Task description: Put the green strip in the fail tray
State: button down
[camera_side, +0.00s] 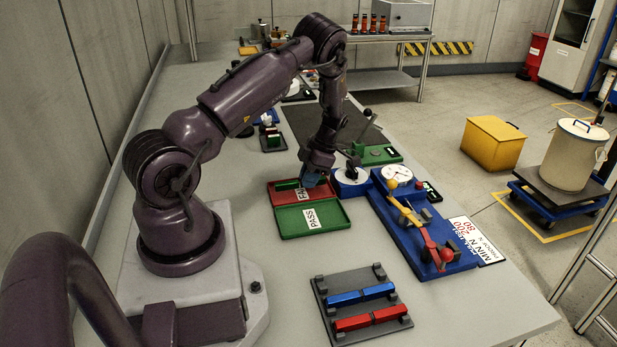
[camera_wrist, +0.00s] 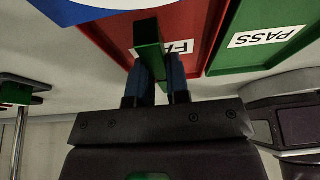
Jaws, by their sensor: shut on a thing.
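The green strip (camera_wrist: 148,42) is between the two blue fingers of my gripper (camera_wrist: 161,78) in the wrist view, and the gripper is shut on it. The strip's far end covers part of the label on the red fail tray (camera_wrist: 198,20). In the side view my gripper (camera_side: 314,176) is low over the right part of the fail tray (camera_side: 272,196). Green (camera_side: 287,184) shows inside that tray, left of the gripper. The gripper hides part of the strip and tray, and I cannot tell whether the strip touches the tray floor.
The green pass tray (camera_side: 334,222) adjoins the fail tray on the near side. A blue base with a round white top (camera_side: 351,176) stands close to my gripper's right. A rack with blue and red strips (camera_side: 362,304) lies nearer the camera.

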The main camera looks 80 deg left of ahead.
aim_at(305, 193)
jog(key=shift+d+f, duration=0.3)
jog(key=shift+f, duration=0.6)
jog(key=shift+s+d+f, duration=0.25)
jog(key=shift+s+f, duration=0.1)
jog(key=shift+f, duration=0.3)
dwell(1.0)
jog(key=c, duration=0.7)
grip_release()
jog(key=shift+s+r, duration=0.1)
jog(key=shift+r, duration=1.55)
jog(key=shift+a+r, duration=0.15)
jog(key=shift+r, duration=2.35)
